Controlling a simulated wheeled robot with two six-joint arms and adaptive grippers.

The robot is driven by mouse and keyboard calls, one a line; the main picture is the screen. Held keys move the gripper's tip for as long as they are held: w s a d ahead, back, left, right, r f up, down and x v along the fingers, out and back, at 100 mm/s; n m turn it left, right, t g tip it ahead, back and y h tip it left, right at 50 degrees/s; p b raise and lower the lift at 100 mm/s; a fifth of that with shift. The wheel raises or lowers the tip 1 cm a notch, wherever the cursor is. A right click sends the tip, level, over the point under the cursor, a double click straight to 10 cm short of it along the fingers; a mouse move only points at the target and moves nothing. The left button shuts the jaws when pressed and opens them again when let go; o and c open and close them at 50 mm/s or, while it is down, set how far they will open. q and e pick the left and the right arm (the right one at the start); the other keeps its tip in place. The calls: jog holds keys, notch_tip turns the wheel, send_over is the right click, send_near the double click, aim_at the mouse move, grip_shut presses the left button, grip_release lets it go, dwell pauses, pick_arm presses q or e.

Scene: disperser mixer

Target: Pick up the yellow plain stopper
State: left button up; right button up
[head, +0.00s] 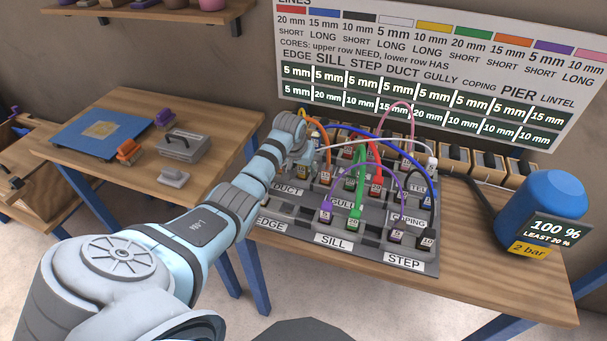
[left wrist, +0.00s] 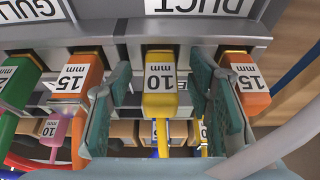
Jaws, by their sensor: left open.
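A yellow stopper (left wrist: 160,85) marked 10 mm sits in the grey panel (left wrist: 120,45) beneath the DUCT label, in the left wrist view. The two teal fingers of my left gripper (left wrist: 162,105) stand either side of it, open, with a gap on each side. In the head view my left gripper (head: 304,152) is at the back left of the panel, and its wrist hides part of the area there. My right gripper is in neither view.
Orange 15 mm blocks (left wrist: 256,90) flank the fingers on both sides. Several coloured hoses arch over the panel, including a purple one (head: 375,166). A blue tank (head: 541,203) stands at the right.

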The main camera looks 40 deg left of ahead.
pick_arm(q)
jog(key=shift+c, duration=0.6)
jog(key=shift+r, duration=0.1)
grip_shut()
